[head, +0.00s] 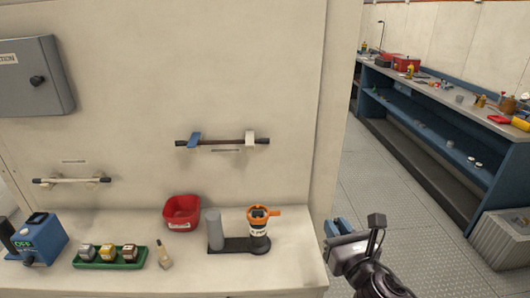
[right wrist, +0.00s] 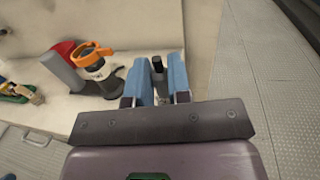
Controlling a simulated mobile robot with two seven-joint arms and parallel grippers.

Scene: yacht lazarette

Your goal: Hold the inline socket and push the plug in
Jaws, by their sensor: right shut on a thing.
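My right gripper (head: 338,229) is just right of the bench's right end in the head view. In the right wrist view its two blue fingers (right wrist: 160,70) are shut on a dark cylindrical thing (right wrist: 158,68); I cannot tell whether it is the plug or the socket. A black and white upright body with an orange collar and side handle (head: 263,211) stands on a dark base beside a grey cylinder (head: 214,229). It also shows left of the fingers in the right wrist view (right wrist: 94,68), apart from them. Neither plug nor socket is clearly identifiable. My left gripper is not in view.
On the bench (head: 300,250) are a red bin (head: 182,211), a small bottle (head: 163,254), a green tray (head: 110,262) with small blocks, and a blue box (head: 40,238). Wall bars (head: 222,142) hang above. Open floor (head: 380,180) lies right, before a blue workbench (head: 430,120).

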